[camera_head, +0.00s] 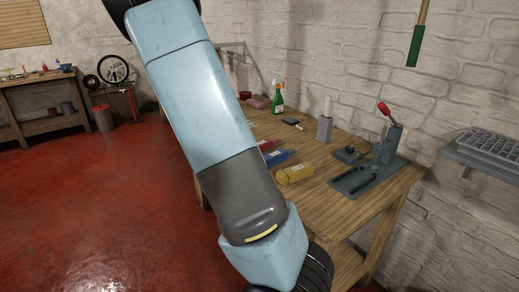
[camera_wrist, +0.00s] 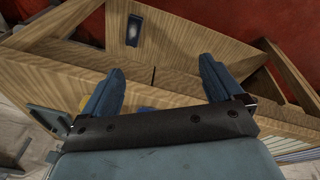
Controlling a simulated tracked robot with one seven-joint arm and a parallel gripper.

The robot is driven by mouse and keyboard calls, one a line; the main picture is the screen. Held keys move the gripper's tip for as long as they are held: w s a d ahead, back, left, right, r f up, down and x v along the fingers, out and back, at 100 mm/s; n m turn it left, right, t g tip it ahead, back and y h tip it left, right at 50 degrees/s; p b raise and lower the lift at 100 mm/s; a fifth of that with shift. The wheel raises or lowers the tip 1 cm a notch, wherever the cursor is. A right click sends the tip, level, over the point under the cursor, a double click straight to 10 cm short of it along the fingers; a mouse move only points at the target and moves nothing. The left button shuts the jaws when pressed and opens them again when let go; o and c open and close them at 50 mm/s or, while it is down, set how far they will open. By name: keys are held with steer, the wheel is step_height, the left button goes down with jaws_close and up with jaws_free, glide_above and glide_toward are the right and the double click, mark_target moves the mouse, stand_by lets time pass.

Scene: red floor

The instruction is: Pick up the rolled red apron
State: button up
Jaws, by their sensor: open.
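The rolled red apron appears to be the red bundle (camera_head: 267,145) on the wooden workbench (camera_head: 385,205), partly hidden behind my arm in the head view. A blue bundle (camera_head: 275,158) lies just in front of it, and a yellow bundle (camera_head: 295,173) is nearer still. In the wrist view my gripper (camera_wrist: 160,78) is open, its two blue fingers wide apart with nothing held between them. I cannot make out the red bundle in the wrist view. My fingers are out of sight in the head view.
A grey press with a red handle (camera_head: 384,108) stands at the bench's near right. A grey block (camera_head: 325,129), a green spray bottle (camera_head: 277,97) and a pink item (camera_head: 256,103) stand farther back. A shelf with a grey tray (camera_head: 490,148) is on the right wall. Red floor (camera_head: 90,210) is clear at left.

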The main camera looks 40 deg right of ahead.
steer(key=w+d+f+m+h, duration=0.2)
steer(key=d+f+h, duration=0.1)
steer(key=d, duration=0.2)
steer(key=m+t+h, duration=0.1)
steer(key=m+h, duration=0.1)
steer(key=h, duration=0.6)
glide_toward(264, 145)
steer(key=w, duration=0.1)
steer(key=w+d+f, duration=0.1)
steer(key=w, duration=0.1)
steer(key=shift+w+d+f, duration=0.15)
steer(key=shift+d+f, duration=0.1)
steer(key=shift+d, duration=0.05)
steer(key=shift+x, duration=2.65)
steer(key=shift+s, duration=0.25)
steer(key=shift+m, duration=0.3)
steer(key=c, duration=1.1)
steer(key=shift+c, duration=0.2)
